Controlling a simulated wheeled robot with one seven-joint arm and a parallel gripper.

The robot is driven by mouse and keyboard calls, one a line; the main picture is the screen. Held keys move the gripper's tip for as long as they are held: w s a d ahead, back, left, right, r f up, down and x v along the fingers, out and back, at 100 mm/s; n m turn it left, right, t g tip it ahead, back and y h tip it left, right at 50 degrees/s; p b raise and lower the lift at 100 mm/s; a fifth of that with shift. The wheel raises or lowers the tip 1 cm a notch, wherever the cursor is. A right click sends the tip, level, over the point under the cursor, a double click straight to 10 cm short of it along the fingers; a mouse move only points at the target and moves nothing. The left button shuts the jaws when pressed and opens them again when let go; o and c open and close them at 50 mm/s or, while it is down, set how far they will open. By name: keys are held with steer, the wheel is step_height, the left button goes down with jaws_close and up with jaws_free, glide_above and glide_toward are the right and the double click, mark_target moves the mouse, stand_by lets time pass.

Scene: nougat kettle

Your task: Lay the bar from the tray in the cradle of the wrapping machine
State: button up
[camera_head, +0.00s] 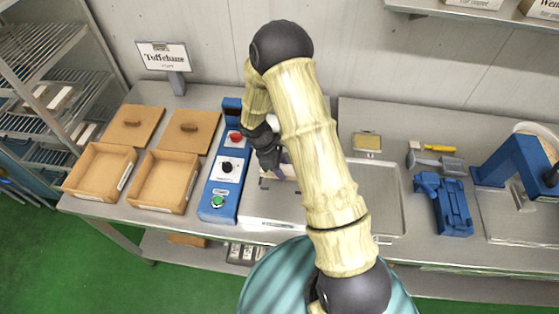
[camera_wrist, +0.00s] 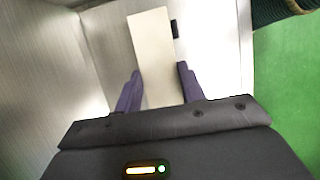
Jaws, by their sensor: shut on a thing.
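My gripper (camera_wrist: 158,85) is shut on a cream-coloured bar (camera_wrist: 150,45). In the wrist view the bar is a long flat block between the two purple fingers, its far end reaching past them. In the head view my gripper (camera_head: 277,168) is over the metal unit (camera_head: 270,208) beside a blue control panel (camera_head: 222,175); this looks like the wrapping machine. The bar can hardly be made out there, and my arm hides much of the unit. I cannot make out the cradle or whether the bar touches anything. A shallow metal tray (camera_head: 390,200) lies right of my arm, partly hidden; its visible part looks empty.
Two open wooden boxes (camera_head: 100,170) with lids behind them stand on the left. A sign (camera_head: 163,57) stands behind them. A blue tool (camera_head: 445,203), a scraper (camera_head: 437,162) and a blue machine (camera_head: 520,165) are on the right. Green floor lies in front.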

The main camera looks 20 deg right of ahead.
steer(key=shift+s, duration=0.15)
steer(key=shift+f+b, duration=1.8)
steer(key=shift+f, duration=0.6)
steer(key=shift+d+f+b, duration=0.1)
steer(key=shift+f+b, duration=0.35)
steer(key=shift+f, duration=0.1)
stand_by(0.4)
steer(key=o, duration=1.2)
steer(key=shift+c, duration=0.2)
steer(key=o, duration=0.4)
steer(key=shift+s, duration=0.1)
